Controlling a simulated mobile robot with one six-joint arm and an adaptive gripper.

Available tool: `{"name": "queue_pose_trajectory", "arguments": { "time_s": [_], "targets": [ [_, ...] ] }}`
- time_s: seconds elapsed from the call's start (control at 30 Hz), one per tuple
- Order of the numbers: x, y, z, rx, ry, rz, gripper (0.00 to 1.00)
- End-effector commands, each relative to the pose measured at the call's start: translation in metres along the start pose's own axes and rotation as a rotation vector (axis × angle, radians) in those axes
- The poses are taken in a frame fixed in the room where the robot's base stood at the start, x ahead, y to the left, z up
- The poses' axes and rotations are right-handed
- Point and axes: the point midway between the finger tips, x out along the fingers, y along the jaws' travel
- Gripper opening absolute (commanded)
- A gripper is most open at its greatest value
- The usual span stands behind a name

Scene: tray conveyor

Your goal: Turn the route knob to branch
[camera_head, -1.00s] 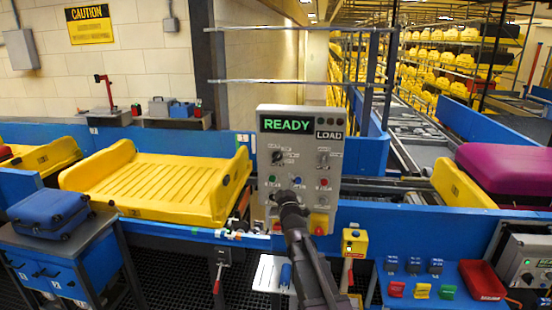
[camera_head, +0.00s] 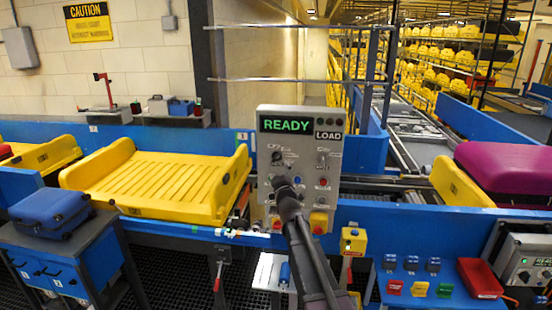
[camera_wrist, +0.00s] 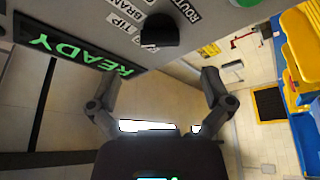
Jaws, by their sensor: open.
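The grey control panel (camera_head: 302,165) stands beyond the blue rail, with a lit green READY display (camera_head: 286,124). The route knob (camera_head: 277,157), black, is at the panel's upper left. In the wrist view the black knob (camera_wrist: 158,32) is near the top edge, beside labels reading ROUTE, BRANCH and TIP, partly cut off or covered. My gripper (camera_head: 281,181) is just below the knob in the head view. In the wrist view my gripper (camera_wrist: 160,92) has its two fingers wide apart, with nothing between them. The knob is ahead of them, not held. Its exact pointing direction is unclear.
A second knob (camera_head: 322,158), coloured buttons and a LOAD label (camera_head: 328,135) share the panel. A yellow tray (camera_head: 160,185) lies empty on the conveyor to the left. A purple suitcase (camera_head: 505,170) is to the right. A yellow box (camera_head: 353,241) hangs below right.

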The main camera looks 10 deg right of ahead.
Motion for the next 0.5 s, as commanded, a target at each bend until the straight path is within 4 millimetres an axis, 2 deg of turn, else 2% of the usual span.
{"name": "queue_pose_trajectory", "arguments": {
  "time_s": [0.03, 0.2, 0.5],
  "targets": [
    [0.013, 0.001, -0.001, 0.0, 0.0, 0.0, 1.0],
    [0.037, 0.0, -0.001, 0.0, 0.0, 0.0, 1.0],
    [0.063, 0.0, -0.001, 0.0, 0.001, -0.001, 1.0]
  ]
}}
